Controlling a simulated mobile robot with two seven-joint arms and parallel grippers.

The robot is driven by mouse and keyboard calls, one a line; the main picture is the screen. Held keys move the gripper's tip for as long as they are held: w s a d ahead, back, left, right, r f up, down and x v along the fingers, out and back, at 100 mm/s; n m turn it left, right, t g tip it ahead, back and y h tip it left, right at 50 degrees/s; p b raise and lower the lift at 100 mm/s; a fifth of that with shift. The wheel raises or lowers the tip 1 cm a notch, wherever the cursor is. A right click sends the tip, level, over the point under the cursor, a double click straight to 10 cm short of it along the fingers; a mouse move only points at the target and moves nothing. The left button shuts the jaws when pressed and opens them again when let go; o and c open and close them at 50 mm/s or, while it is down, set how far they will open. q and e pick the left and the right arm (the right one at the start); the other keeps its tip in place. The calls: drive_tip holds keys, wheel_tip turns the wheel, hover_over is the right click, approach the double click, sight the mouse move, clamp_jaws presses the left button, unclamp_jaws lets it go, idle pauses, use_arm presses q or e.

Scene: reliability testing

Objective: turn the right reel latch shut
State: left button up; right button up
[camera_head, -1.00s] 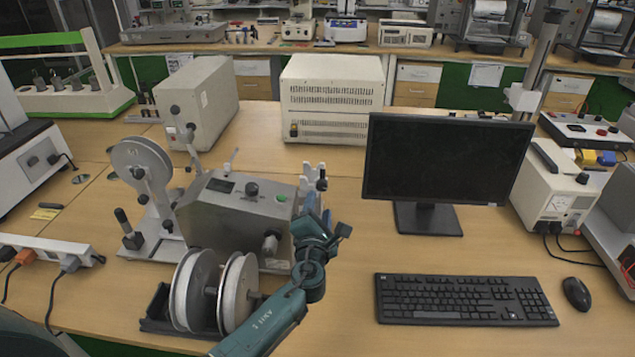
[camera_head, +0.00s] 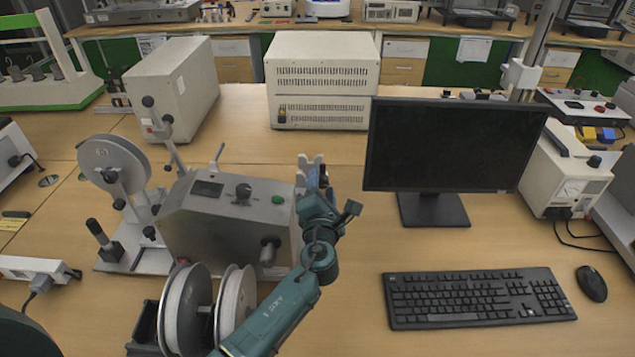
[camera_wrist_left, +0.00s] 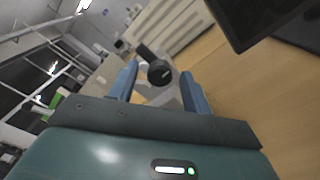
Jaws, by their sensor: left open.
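The grey reel machine (camera_head: 228,222) stands left of the middle in the head view, with a pale disc reel (camera_head: 113,163) on its left. My left gripper (camera_head: 318,178) is at the machine's right end, beside pale upright parts (camera_head: 303,166). In the left wrist view my gripper (camera_wrist_left: 160,80) has its two blue fingers apart. A round dark knob (camera_wrist_left: 160,71) with a dark block behind it shows between them, seemingly the right reel latch. I cannot tell whether the fingers touch it. In the head view my arm and gripper largely hide this area. My right gripper is out of view.
Two loose reels (camera_head: 187,312) sit in front of the machine, close to my left forearm. A monitor (camera_head: 455,150) stands right of the gripper, with a keyboard (camera_head: 480,297) and mouse (camera_head: 591,284) in front. A beige cabinet (camera_head: 322,82) stands behind.

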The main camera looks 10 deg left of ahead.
use_arm(q)
drive_tip(key=shift+w, duration=0.1)
drive_tip(key=shift+c, duration=0.2)
drive_tip(key=c, duration=1)
drive_tip(key=shift+o, duration=0.2)
drive_tip(key=n, duration=0.5)
drive_tip(key=shift+n, duration=0.4)
drive_tip(key=o, duration=1)
